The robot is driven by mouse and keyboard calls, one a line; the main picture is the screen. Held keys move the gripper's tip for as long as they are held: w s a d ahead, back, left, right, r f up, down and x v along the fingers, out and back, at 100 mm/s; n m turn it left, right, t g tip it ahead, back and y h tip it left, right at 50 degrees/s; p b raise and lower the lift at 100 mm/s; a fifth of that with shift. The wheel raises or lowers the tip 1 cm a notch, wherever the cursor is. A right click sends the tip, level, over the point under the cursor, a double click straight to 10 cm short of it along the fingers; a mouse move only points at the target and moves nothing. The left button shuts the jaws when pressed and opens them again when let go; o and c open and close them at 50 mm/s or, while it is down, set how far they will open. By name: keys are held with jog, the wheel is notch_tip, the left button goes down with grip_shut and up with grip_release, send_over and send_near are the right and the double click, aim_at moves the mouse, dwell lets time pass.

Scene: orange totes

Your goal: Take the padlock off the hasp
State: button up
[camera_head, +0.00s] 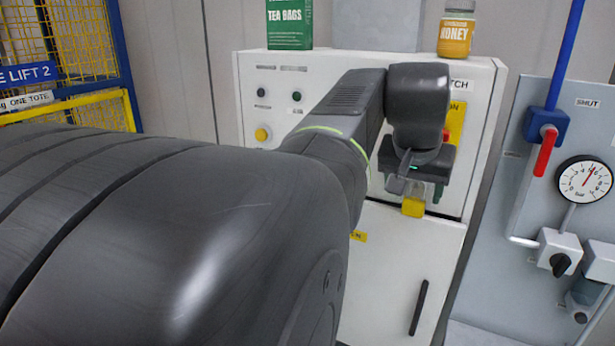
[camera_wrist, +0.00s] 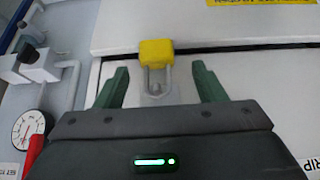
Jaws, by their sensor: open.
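The padlock has a yellow body and a grey shackle. In the wrist view the padlock (camera_wrist: 156,52) is near the top middle, with its shackle pointing down toward my gripper. In the head view the padlock (camera_head: 413,207) shows just below my gripper, at the cabinet's front. My gripper (camera_wrist: 159,70) is open, its two green fingers apart on either side of the shackle, with clear gaps to it. The fingers do not appear to touch the padlock. The hasp is small and blurred around the shackle; I cannot make out how they join.
The white cabinet (camera_head: 393,270) has a black door handle (camera_head: 418,307). A honey jar (camera_head: 456,32) and a tea bags box (camera_head: 289,24) stand on top. To the right a grey panel carries a gauge (camera_head: 585,180) and a red valve lever (camera_head: 546,152). A blue and yellow cage is at left.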

aim_at(415, 199)
jog(key=x, duration=0.4)
jog(key=shift+d+f, duration=0.15)
jog(key=c, duration=1.1)
jog(key=shift+r+p, duration=0.25)
jog(key=shift+p, duration=0.15)
